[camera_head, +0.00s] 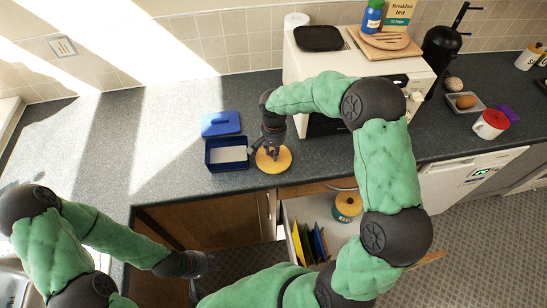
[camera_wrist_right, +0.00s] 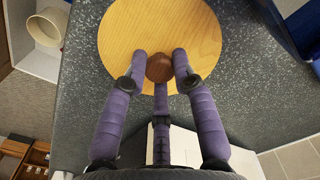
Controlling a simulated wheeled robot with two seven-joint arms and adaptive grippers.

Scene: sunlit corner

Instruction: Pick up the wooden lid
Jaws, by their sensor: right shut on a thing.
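The wooden lid (camera_head: 284,160) is a round, pale yellow disc at the counter's front edge, just right of a blue box. In the right wrist view the lid (camera_wrist_right: 127,35) shows a dark brown knob (camera_wrist_right: 160,68) near its lower rim. My right gripper (camera_head: 271,150) points down over the lid, its fingers closed around the knob; it also shows in the wrist view (camera_wrist_right: 160,72). I cannot tell whether the lid touches the counter. My left gripper (camera_head: 208,262) is empty-looking, low in front of the cabinets, its fingers too small to judge.
An open blue box (camera_head: 213,165) with a blue lid (camera_head: 221,123) behind it stands left of the wooden lid. An open drawer below holds a yellow-topped canister (camera_head: 347,204) and several coloured boards (camera_head: 310,243). A white microwave (camera_head: 300,67) stands behind. The left counter (camera_head: 160,125) is clear.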

